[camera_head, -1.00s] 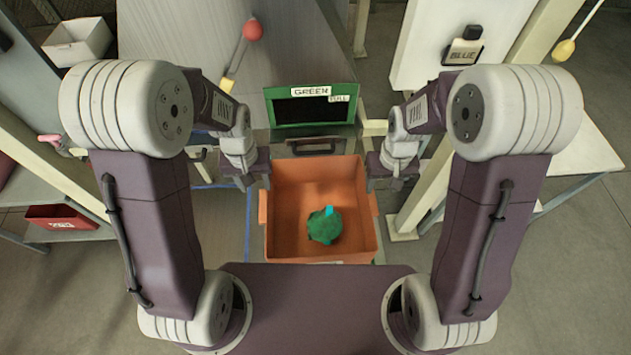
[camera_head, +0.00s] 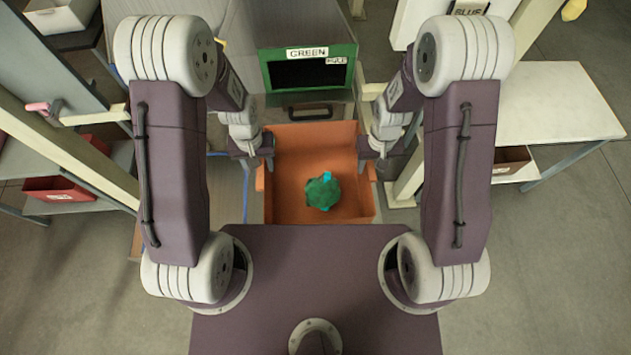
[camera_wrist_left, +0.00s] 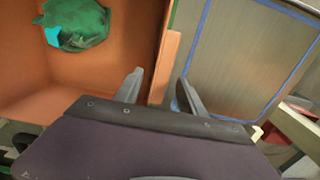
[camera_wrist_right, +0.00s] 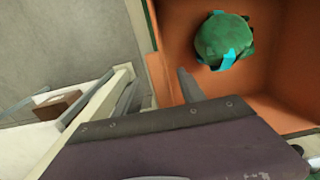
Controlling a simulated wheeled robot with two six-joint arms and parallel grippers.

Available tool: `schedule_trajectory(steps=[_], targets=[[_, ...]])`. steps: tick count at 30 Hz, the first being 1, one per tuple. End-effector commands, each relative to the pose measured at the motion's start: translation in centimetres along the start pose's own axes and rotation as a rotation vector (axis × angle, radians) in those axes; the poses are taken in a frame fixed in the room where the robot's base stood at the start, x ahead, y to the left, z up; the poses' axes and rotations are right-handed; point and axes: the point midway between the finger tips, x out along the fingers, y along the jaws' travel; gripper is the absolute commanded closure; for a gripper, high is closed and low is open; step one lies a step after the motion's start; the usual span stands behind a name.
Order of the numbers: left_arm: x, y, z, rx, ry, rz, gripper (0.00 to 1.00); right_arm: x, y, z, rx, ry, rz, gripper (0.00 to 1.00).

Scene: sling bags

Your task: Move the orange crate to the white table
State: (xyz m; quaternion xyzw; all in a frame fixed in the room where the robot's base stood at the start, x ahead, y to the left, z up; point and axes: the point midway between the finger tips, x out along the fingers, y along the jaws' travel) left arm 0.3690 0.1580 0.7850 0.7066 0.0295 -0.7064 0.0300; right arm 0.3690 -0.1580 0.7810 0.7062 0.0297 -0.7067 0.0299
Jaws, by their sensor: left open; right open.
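The orange crate (camera_head: 290,200) stands in front of me, with a green sling bag (camera_head: 322,192) with a cyan part inside it. My left gripper (camera_head: 262,162) is at the crate's left side. In the left wrist view its open fingers (camera_wrist_left: 160,88) are on either side of the crate's side flap (camera_wrist_left: 171,62). My right gripper (camera_head: 372,162) is at the right side. In the right wrist view its open fingers (camera_wrist_right: 158,95) straddle the line of the crate's side wall (camera_wrist_right: 158,72); contact cannot be told. The white table (camera_head: 555,105) is at the right.
A green-framed panel marked GREEN (camera_head: 307,75) stands just behind the crate. A post (camera_head: 410,180) is close to the right gripper. A box (camera_head: 512,165) is under the white table, and a red bin (camera_head: 62,190) is on a left shelf. Grey floor lies at lower right.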

Motion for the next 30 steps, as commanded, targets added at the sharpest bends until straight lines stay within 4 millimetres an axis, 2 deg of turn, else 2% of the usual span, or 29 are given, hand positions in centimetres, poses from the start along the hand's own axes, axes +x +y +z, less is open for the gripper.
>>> schedule_trajectory(steps=[6, 15, 16, 21, 30], targets=[[2.0, 0.0, 0.0, 0.000, -0.001, 0.000, 0.53, 2.0, 0.0, 0.0, 0.000, 0.000, 0.000, 0.53], [2.2, 0.0, 0.0, 0.000, 0.001, 0.001, 0.53, 2.2, 0.0, 0.0, 0.000, 0.001, 0.000, 0.53], [2.2, 0.0, 0.0, 0.000, 0.001, 0.001, 0.55, 2.2, 0.0, 0.0, 0.000, 0.001, 0.000, 0.55], [2.2, 0.0, 0.0, 0.000, 0.001, 0.001, 1.00, 2.2, 0.0, 0.0, 0.000, 0.001, 0.000, 1.00], [2.2, 0.0, 0.0, 0.000, 0.001, 0.001, 1.00, 2.2, 0.0, 0.0, 0.000, 0.001, 0.000, 1.00]])
